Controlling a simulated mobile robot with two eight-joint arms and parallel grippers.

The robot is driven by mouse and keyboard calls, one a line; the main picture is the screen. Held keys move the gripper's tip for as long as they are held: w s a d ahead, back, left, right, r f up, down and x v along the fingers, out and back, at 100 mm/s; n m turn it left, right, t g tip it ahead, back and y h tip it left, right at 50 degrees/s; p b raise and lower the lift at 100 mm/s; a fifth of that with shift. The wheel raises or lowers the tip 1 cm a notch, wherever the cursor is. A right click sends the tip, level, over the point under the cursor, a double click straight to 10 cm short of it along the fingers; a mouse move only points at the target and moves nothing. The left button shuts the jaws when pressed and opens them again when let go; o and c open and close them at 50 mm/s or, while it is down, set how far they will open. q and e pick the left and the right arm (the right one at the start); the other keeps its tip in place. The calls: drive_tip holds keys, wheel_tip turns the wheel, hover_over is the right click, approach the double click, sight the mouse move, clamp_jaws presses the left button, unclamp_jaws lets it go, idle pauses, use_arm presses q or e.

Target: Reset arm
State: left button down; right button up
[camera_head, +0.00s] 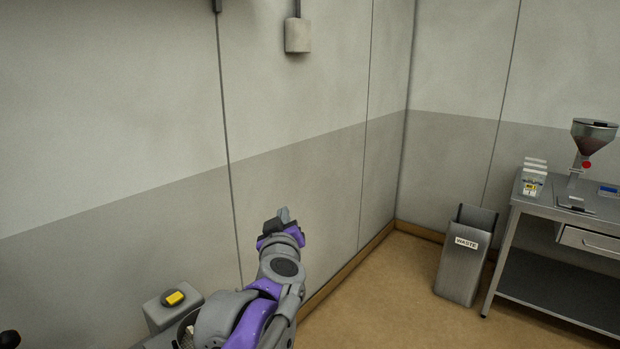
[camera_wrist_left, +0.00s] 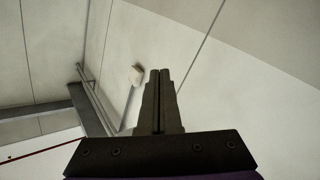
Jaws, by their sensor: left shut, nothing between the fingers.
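My left arm, grey and purple, reaches up from the bottom middle of the head view. Its gripper (camera_head: 283,213) is raised in front of the grey wall, apart from any object. In the left wrist view the two dark fingers (camera_wrist_left: 160,74) lie side by side, shut with nothing between them. They point up toward the wall and ceiling. My right gripper does not show in either view.
A grey box with a yellow button (camera_head: 174,298) stands at the lower left. A bin marked WASTE (camera_head: 464,262) stands on the floor near a steel table (camera_head: 553,212) holding a funnel device (camera_head: 590,140) and small cartons (camera_head: 533,178). A white wall box (camera_head: 297,36) hangs above. Floor before the bin is clear.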

use_arm(q)
drive_tip(key=s+a+f+m+g, duration=0.2)
drive_tip(key=s+a+f+g, duration=0.1)
drive_tip(key=s+f, duration=0.8)
drive_tip(key=s+a+f+m+g, duration=0.2)
drive_tip(key=s+a+f+g, duration=0.2)
drive_tip(key=s+f, duration=0.7)
drive_tip(key=s+a+f+m+g+h, duration=0.1)
drive_tip(key=s+a+f+g, duration=0.3)
drive_tip(key=s+f, duration=0.8)
drive_tip(key=shift+s+m+g, duration=0.4)
drive_tip(key=shift+s+g, duration=0.1)
drive_tip(key=shift+s, duration=0.45)
drive_tip(key=shift+s+a+f, duration=0.15)
drive_tip(key=shift+s+a, duration=0.1)
drive_tip(key=shift+s, duration=0.05)
